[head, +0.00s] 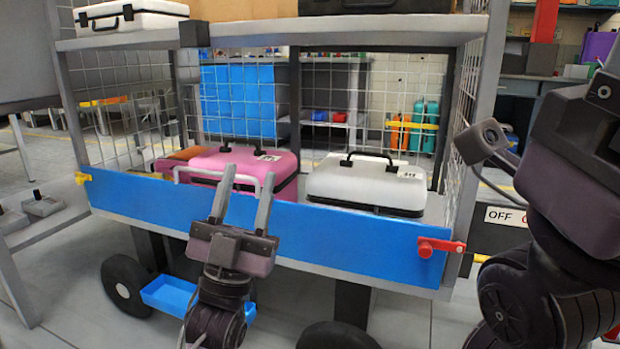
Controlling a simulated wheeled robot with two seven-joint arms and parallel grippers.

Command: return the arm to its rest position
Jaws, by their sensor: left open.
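My left gripper (242,198) is open and empty, its two fingers pointing up in front of the cart's blue front panel (345,238). Behind the fingers, a pink case (225,165) lies on the cart's lower shelf, partly hidden by the fingers and a white handle bar. My right arm (575,190) fills the right side of the view; its gripper fingers do not show.
A white case (370,182) lies right of the pink one. The cart has wire mesh sides (125,105), a top shelf (270,32) with more cases, a red latch (440,247) and black wheels (125,287). A blue tray (170,296) sits low beneath.

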